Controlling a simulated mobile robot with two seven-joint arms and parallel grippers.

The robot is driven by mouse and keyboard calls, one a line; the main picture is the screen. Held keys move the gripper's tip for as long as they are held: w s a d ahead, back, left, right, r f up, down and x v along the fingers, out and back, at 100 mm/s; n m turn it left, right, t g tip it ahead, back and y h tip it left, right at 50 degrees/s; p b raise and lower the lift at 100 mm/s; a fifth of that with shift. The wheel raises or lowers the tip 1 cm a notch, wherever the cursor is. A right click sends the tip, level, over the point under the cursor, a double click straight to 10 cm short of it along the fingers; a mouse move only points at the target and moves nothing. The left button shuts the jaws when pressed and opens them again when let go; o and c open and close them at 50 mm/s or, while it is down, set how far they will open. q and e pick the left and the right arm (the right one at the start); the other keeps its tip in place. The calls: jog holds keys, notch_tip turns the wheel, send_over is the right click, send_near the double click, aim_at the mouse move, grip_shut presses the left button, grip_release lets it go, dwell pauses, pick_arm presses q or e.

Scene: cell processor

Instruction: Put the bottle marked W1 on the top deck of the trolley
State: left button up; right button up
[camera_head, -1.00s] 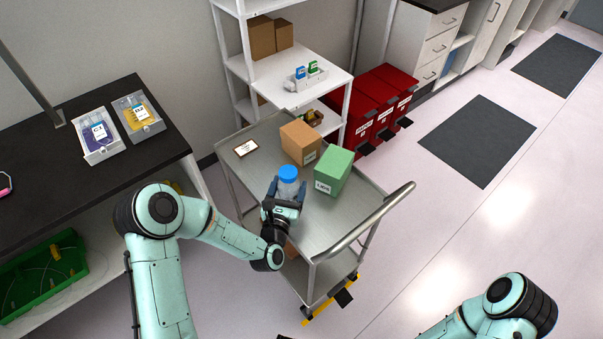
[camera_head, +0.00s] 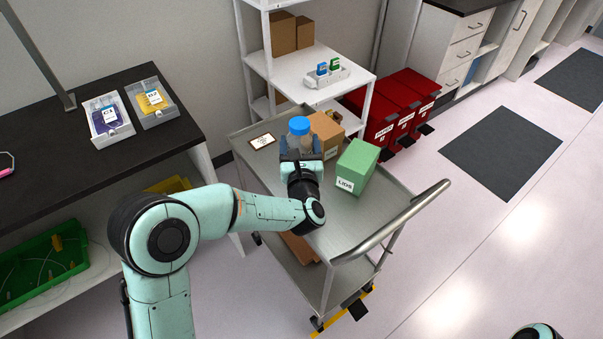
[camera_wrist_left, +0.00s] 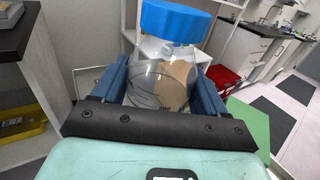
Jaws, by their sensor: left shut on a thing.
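A clear bottle with a blue cap (camera_head: 299,127) is held upright in my left gripper (camera_head: 300,155), over the top deck of the trolley (camera_head: 257,166). In the left wrist view the bottle (camera_wrist_left: 165,82) sits between the blue fingers of the left gripper (camera_wrist_left: 168,85), which are shut on it. No W1 marking can be read on the side that shows. I cannot tell whether its base touches the deck. My right gripper is out of view.
On the deck, a brown box (camera_head: 326,131) stands behind the bottle, a green LIDS box (camera_head: 357,167) to its right, and a small framed card (camera_head: 262,141) at the far left. The handle (camera_head: 400,222) runs along the right end. Shelves and red bins (camera_head: 395,110) stand behind.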

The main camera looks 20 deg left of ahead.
pick_arm(q)
notch_tip(320, 180, down, 11)
jog(key=shift+r+b, duration=0.1)
jog(key=shift+b, duration=0.2)
jog(key=o, duration=1.5)
jog(key=shift+s+d, duration=0.15)
jog(key=shift+s, duration=0.15)
jog(key=b+v, duration=0.1)
jog(key=v, duration=1)
jog(key=shift+s+d+b, duration=0.1)
jog(key=shift+s+b, duration=0.1)
jog(key=shift+b, duration=0.1)
